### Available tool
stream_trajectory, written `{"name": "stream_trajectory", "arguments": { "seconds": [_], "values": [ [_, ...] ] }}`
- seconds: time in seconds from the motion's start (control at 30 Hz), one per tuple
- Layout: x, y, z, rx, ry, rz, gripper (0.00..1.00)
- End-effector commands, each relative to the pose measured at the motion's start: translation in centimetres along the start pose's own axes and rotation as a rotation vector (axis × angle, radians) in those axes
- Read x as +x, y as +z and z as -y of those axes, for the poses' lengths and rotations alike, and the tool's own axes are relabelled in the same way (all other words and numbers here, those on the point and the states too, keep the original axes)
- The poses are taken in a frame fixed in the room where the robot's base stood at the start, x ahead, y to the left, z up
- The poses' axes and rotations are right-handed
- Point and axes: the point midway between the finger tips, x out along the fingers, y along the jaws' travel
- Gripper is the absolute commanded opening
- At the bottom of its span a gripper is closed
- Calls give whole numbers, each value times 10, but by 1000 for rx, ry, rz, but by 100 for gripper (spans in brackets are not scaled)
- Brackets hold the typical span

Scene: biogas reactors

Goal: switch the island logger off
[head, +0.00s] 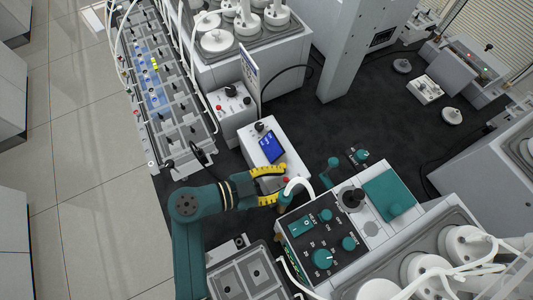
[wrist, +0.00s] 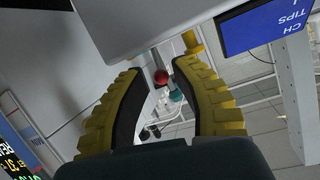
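A pale box with a blue screen (head: 272,147), which I take to be the island logger, stands mid-table in the head view. My gripper (head: 284,184) is at its near end, its yellow fingers spread. A small red knob (head: 286,180) shows by the fingertips. In the wrist view, the open gripper (wrist: 163,88) has a red ball-shaped knob (wrist: 160,76) in the gap, nearer the left fingertip, with no clear contact. A pale housing (wrist: 150,20) fills the top of that view. The switch's position cannot be told.
A control box with teal knobs (head: 322,240) stands close to the right of my gripper, with a white hose (head: 298,184) between. A grey box with a red button (head: 231,107) is behind. A tray (head: 245,277) lies in front.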

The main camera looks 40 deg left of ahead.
Motion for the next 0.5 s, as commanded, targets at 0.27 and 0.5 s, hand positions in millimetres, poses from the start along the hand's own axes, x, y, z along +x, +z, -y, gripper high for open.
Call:
{"name": "stream_trajectory", "arguments": {
  "seconds": [0.27,0.5],
  "values": [
    [-17,0,2,1,-6,0,28],
    [-77,1,2,-1,-9,2,28]
  ]
}}
